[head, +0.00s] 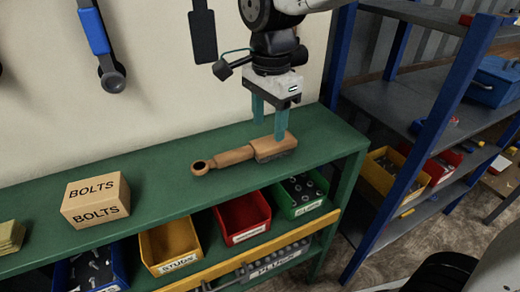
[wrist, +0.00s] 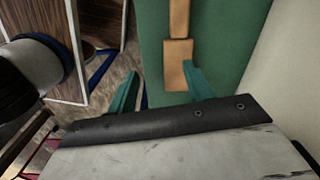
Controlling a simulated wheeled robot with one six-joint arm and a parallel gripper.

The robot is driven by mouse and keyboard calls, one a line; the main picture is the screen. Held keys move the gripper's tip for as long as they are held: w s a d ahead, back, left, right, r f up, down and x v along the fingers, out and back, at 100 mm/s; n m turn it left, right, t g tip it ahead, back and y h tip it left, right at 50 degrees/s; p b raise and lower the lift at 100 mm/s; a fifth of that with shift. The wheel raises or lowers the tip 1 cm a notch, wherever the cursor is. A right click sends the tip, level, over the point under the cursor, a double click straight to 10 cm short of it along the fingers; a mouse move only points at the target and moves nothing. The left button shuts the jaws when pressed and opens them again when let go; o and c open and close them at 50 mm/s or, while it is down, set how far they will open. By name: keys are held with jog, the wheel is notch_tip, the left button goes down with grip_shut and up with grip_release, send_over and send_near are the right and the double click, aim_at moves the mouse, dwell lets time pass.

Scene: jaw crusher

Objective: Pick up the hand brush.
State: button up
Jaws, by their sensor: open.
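The hand brush (head: 235,156) lies on the green top shelf, with a wooden handle ending in a ringed hole at the left and a broader wooden head with dark bristles at the right. My gripper (head: 269,130) points down over the brush head, its teal fingers apart and nothing held. In the wrist view, the brush head (wrist: 177,66) shows between the finger lines of my gripper (wrist: 159,69), closer to the right finger. I cannot tell whether that finger touches it.
A BOLTS box (head: 96,200) stands on the green shelf (head: 150,184) at left, with a yellow stack (head: 10,237) beyond it. Yellow (head: 169,245) and red (head: 243,217) bins sit below. A blue-framed rack (head: 425,110) stands right. The wall is close behind.

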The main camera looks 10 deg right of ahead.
jog(key=m, duration=0.2)
send_over(247, 149)
jog(key=shift+s+d+f, duration=0.1)
jog(key=shift+s+f, duration=0.05)
jog(key=shift+f, duration=0.7)
jog(key=f, duration=0.7)
jog(key=shift+w+f, duration=0.15)
jog(key=shift+w, duration=0.05)
grip_shut()
